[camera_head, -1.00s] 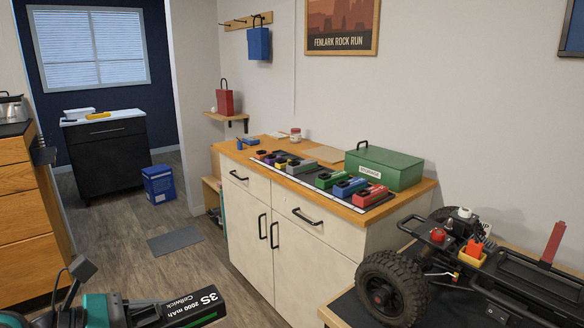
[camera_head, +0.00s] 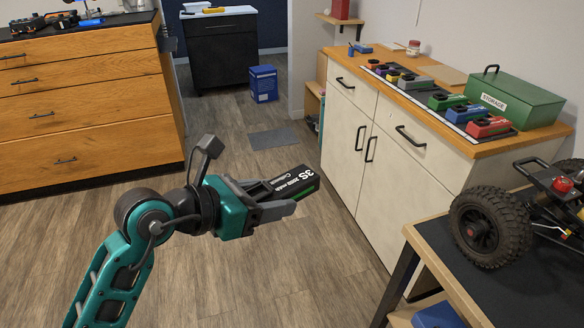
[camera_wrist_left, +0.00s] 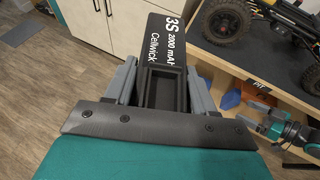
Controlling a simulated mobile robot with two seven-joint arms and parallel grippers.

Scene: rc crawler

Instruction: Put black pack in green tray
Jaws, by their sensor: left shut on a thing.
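The black pack (camera_head: 292,184), with white "3S 2000 mAh Cellwick" lettering and a green stripe, is in my left gripper (camera_head: 277,197). The fingers are shut on its sides and hold it above the floor, left of the cabinet. In the left wrist view the pack (camera_wrist_left: 158,44) sticks out beyond the fingers. The green tray (camera_head: 446,103) is on the wooden countertop, between a grey and a blue tray. It is apart from the pack, to its upper right. A teal part of my right arm (camera_wrist_left: 283,128) shows in the wrist view; its finger state is unclear.
A green storage box (camera_head: 516,101) stands behind the trays. A blue tray (camera_head: 466,113) and a red tray (camera_head: 489,127) lie nearby. The RC crawler (camera_head: 490,225) is on a dark-topped bench at right. Open floor lies between the drawers and the cabinet.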

